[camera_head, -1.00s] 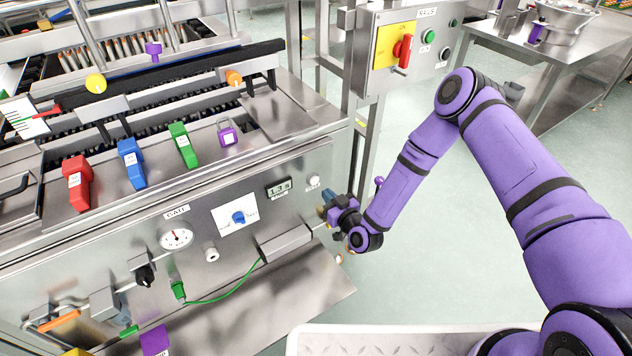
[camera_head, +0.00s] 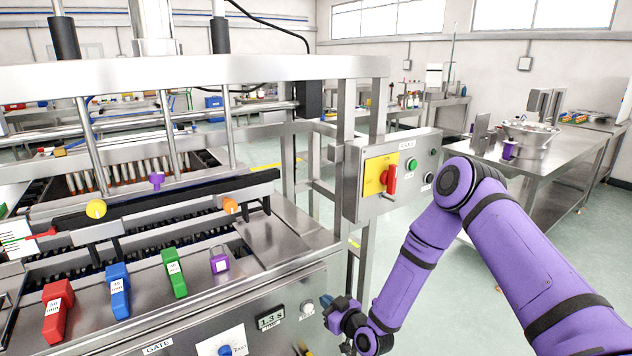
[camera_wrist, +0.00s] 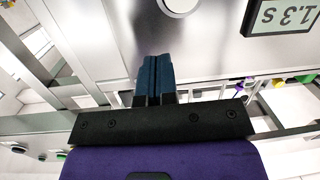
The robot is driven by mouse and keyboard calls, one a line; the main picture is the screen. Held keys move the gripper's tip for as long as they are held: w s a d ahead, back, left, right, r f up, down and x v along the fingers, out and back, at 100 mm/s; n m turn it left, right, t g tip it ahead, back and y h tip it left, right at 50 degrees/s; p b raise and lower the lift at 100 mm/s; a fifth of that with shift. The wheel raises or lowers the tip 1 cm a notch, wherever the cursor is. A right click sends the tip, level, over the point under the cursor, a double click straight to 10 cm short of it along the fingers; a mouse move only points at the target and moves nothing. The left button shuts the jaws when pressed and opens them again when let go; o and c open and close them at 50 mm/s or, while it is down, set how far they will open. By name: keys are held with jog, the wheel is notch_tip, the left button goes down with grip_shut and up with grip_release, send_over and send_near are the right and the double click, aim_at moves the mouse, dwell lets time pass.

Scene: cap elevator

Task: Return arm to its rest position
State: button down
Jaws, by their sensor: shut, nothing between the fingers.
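My gripper (camera_head: 327,301) is at the right end of the machine's front panel, at the lower middle of the head view. In the wrist view its two dark blue fingers (camera_wrist: 154,75) are pressed together with nothing between them. They point at the bare metal panel (camera_wrist: 120,30), close to a round white button (camera_wrist: 180,4). I cannot tell whether the fingertips touch the panel. My purple arm reaches in from the right and is bent at a raised elbow.
The timer display (camera_head: 270,319) reads 1.3 s beside the gripper. A control box with a red switch (camera_head: 391,179) stands behind the forearm. Red (camera_head: 57,312), blue (camera_head: 119,292) and green (camera_head: 175,274) blocks sit on the machine.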

jog(key=w+d+r+g+h, duration=0.15)
jog(key=d+r, duration=0.25)
jog(key=r, duration=0.4)
jog(key=d+r+g+h, duration=0.1)
jog(key=d+r+h, duration=0.15)
jog(key=r, duration=0.55)
jog(key=d+r+g+h, duration=0.1)
jog(key=d+r, duration=0.3)
jog(key=r, duration=0.4)
jog(key=s+d+r+m+h, duration=0.35)
jog(key=s+d+r, duration=0.7)
jog(key=r, duration=0.35)
jog(key=s+d+r+m+g, duration=0.1)
jog(key=s+d+r, duration=0.1)
jog(key=s, duration=0.7)
jog(key=s+d+r+m+g+h, duration=0.1)
jog(key=s+d+r+m+g, duration=0.1)
jog(key=s, duration=0.7)
jog(key=s+d+r+m+g, duration=0.1)
jog(key=s+r, duration=0.3)
jog(key=s, duration=0.6)
jog(key=shift+d+m+h, duration=0.35)
jog(key=shift+d+m, duration=0.1)
jog(key=shift+d, duration=0.2)
dwell(0.8)
